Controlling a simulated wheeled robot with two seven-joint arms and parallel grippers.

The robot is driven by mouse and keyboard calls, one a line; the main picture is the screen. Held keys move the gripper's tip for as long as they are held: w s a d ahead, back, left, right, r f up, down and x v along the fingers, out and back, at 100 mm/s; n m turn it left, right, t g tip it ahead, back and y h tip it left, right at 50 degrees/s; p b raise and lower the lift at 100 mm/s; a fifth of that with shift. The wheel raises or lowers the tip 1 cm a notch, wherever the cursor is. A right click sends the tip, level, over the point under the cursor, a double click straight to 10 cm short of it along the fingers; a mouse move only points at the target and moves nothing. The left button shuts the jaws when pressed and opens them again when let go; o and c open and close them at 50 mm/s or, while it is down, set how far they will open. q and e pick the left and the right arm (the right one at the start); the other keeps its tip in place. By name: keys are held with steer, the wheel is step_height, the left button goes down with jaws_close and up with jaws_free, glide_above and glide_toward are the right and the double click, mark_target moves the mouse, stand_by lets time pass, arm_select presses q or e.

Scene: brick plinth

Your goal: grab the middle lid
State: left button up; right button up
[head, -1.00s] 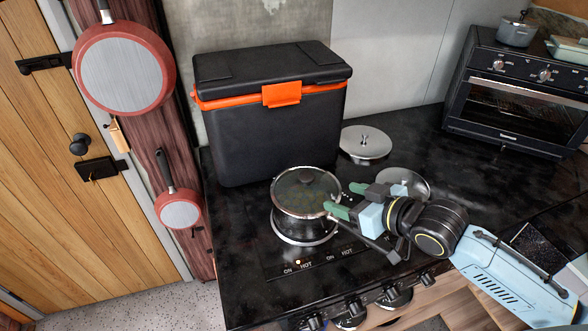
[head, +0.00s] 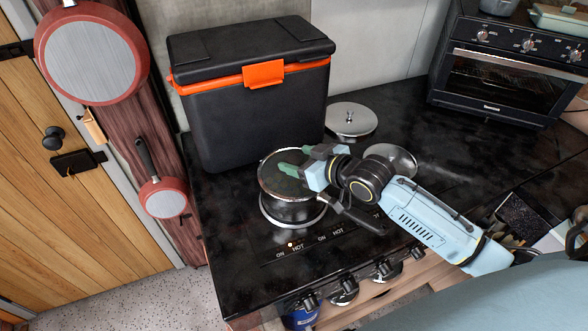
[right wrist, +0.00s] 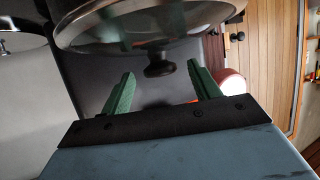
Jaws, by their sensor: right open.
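A pot (head: 285,209) stands on the left burner with a glass lid (head: 268,180) on it. In the right wrist view the glass lid (right wrist: 95,35) has a metal rim and a dark knob (right wrist: 159,68). A silver lid (head: 351,119) with a knob lies on the counter behind. A round silver disc (head: 402,160) lies further right, partly hidden by my right arm. My right gripper (head: 293,160) is open and empty over the pot; its green fingers (right wrist: 161,84) lie either side of the knob in the wrist view. Contact cannot be told. My left gripper is not in view.
A black cooler box (head: 260,120) with an orange latch (head: 263,75) stands close behind the pot. A toaster oven (head: 505,70) is at the back right. Stove knobs (head: 345,290) line the front edge. The dark counter (head: 440,150) is clear before the oven.

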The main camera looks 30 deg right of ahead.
mark_target(289, 158)
steer(key=x, duration=0.4)
steer(key=shift+a+f, duration=0.1)
steer(key=shift+f, duration=0.1)
steer(key=c, duration=1.2)
